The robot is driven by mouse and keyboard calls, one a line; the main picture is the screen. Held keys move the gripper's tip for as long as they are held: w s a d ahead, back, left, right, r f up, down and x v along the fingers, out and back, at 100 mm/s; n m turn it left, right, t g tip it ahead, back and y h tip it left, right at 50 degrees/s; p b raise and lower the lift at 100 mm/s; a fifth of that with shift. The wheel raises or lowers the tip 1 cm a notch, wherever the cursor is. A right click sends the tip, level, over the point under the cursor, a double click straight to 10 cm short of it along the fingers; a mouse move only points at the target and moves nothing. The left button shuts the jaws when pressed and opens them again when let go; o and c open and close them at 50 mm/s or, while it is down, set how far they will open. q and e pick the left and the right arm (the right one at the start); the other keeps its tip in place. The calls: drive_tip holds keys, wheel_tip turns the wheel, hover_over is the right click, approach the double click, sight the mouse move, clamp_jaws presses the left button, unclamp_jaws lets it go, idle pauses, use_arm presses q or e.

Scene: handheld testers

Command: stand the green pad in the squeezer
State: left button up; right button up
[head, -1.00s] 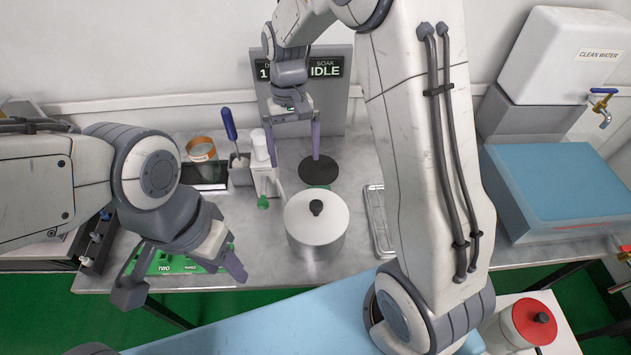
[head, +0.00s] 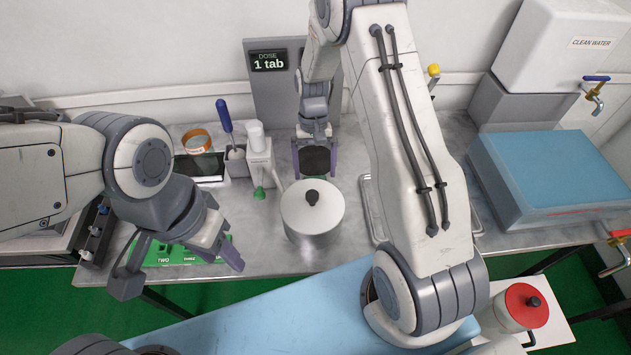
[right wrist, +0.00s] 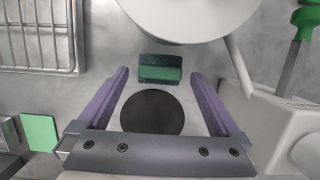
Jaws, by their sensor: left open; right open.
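The green pad, as I take it, is the small two-tone green block (right wrist: 160,68) on the grey worktop beside the pot, seen between my right fingertips; in the head view only a sliver of green (head: 313,179) shows. My right gripper (head: 314,172) is open and empty, its purple fingers spread either side of a black disc (right wrist: 152,112); it also shows in the right wrist view (right wrist: 160,80). The squeezer seems to be the white device with a green-ended lever (head: 260,160), left of that gripper. My left gripper (head: 182,264) is open over the green numbered board.
A lidded pot (head: 312,208) stands just in front of the pad. A wire rack (head: 374,205) lies to its right, partly behind my right arm. A green square (right wrist: 40,132) shows at the left of the right wrist view. An amber jar (head: 197,141) stands at back left.

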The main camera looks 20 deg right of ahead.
drive_tip(key=shift+x, duration=0.85)
drive_tip(key=c, duration=1.4)
drive_tip(key=shift+r, duration=0.1)
